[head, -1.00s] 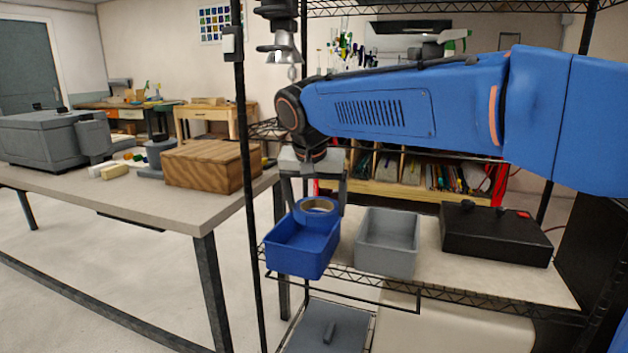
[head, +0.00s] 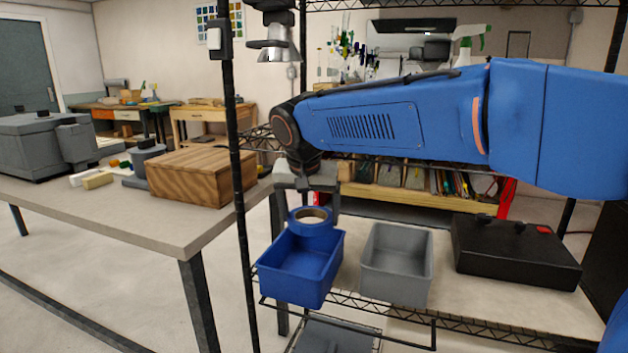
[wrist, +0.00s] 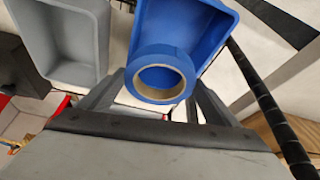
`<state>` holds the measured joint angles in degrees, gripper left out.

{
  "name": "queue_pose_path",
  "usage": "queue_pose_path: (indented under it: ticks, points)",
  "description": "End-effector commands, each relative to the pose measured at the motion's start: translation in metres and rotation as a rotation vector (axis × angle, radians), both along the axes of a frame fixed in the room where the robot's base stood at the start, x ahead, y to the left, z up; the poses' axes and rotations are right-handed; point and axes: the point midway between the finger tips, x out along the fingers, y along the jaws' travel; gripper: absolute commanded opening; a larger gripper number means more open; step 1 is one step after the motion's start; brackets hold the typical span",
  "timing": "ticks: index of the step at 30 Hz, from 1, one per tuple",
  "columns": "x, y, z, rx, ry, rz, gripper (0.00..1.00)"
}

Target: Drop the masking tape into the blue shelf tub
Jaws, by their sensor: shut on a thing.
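The masking tape (head: 311,217) is a blue roll with a tan inner core. It also shows in the wrist view (wrist: 183,72). My gripper (head: 307,208) points down and is shut on the tape, with a finger on either side. The blue shelf tub (head: 327,282) stands on the wire shelf, and its open top shows no contents in the head view. The tape appears at the tub's far rim in the head view. The wrist view shows it overlapping the edge of the tub (wrist: 222,25). I cannot tell whether it is fully over the opening.
A grey tub (head: 398,284) stands just right of the blue tub. A black box (head: 515,255) sits farther right on the shelf. A black shelf post (head: 240,190) rises left of the blue tub, with a table (head: 110,205) beyond it.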

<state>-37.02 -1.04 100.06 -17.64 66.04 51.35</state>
Motion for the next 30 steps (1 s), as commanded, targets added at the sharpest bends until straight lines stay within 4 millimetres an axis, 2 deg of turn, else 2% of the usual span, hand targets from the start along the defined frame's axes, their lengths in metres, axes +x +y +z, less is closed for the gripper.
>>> queue_pose_path:
  ticks: [10, 23, 24, 25, 26, 30]
  points:
    - [0.000, 0.000, -0.033, 0.000, 0.001, -0.001, 0.60]
    - [0.000, 0.000, -0.039, 0.000, 0.000, -0.001, 0.60]
    - [0.000, 0.000, -0.039, 0.000, 0.000, -0.001, 0.89]
    - [0.000, 0.000, -0.039, 0.000, 0.000, -0.001, 0.96]
    - [0.000, 0.000, -0.039, 0.000, 0.000, -0.001, 1.00]
    - [0.000, 0.000, -0.039, 0.000, 0.000, -0.001, 1.00]
